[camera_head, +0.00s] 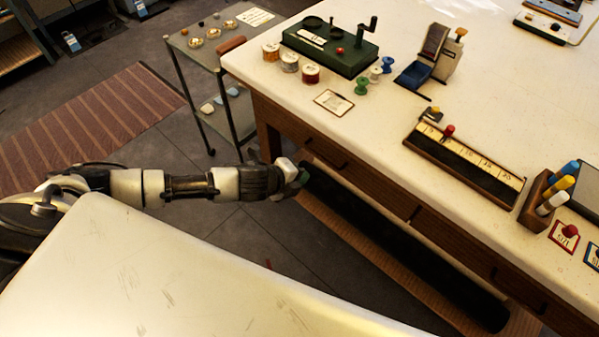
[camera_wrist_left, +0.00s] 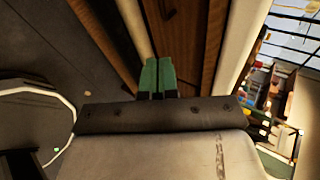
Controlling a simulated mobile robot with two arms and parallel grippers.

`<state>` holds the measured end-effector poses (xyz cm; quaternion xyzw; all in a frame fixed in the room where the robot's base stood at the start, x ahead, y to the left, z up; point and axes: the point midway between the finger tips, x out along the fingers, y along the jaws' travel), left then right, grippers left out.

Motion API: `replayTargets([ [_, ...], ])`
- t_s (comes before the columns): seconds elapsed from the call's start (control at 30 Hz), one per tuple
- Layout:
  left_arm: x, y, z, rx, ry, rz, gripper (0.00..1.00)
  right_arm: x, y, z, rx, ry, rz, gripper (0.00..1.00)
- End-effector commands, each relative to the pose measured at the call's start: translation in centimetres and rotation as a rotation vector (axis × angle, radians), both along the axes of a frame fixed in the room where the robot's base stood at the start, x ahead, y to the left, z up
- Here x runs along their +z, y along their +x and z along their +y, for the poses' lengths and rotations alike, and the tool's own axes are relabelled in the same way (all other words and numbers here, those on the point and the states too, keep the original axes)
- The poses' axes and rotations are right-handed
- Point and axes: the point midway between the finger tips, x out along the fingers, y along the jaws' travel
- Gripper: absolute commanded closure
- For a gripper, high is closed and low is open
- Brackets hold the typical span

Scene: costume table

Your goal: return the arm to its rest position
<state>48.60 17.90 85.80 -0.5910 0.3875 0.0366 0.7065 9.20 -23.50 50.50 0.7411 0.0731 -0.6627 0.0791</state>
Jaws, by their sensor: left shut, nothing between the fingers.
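My left arm (camera_head: 200,184) comes in from the left in the head view and reaches across, low beside the worktable. Its gripper (camera_head: 301,177) is in front of the table's drawer side, below the tabletop. In the left wrist view the green fingertips (camera_wrist_left: 158,76) are together with nothing between them. The wooden side of the table (camera_wrist_left: 190,40) is close beyond them; I cannot tell whether they touch it. My right gripper is not in view.
The worktable (camera_head: 375,120) carries spools (camera_head: 310,73), a green winding device (camera_head: 330,45), a ruler tray (camera_head: 465,165) and a pen holder (camera_head: 545,196). A metal cart (camera_head: 235,85) stands behind the arm. Floor by the striped rug (camera_head: 90,115) is clear.

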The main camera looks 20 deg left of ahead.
Motion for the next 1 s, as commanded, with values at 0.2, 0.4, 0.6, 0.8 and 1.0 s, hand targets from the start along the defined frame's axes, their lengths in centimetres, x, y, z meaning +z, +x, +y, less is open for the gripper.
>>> replayTargets([
  [0.2, 0.3, -0.4, 0.2, 0.000, 0.000, 0.000, 1.00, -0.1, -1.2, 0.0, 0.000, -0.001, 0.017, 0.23],
  [0.4, -2.0, 0.3, 0.6, 0.093, -0.055, 0.046, 1.00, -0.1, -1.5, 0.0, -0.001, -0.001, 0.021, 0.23],
  [0.6, -13.1, -1.7, 4.1, 0.533, -0.280, 0.276, 1.00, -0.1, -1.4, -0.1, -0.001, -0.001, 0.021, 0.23],
  [0.8, -24.2, -11.6, 7.3, 0.972, -0.432, 0.522, 1.00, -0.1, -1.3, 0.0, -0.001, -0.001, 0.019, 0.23],
  [1.0, -31.6, -24.9, 7.8, 1.332, -0.500, 0.730, 1.00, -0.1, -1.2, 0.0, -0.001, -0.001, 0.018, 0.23],
])
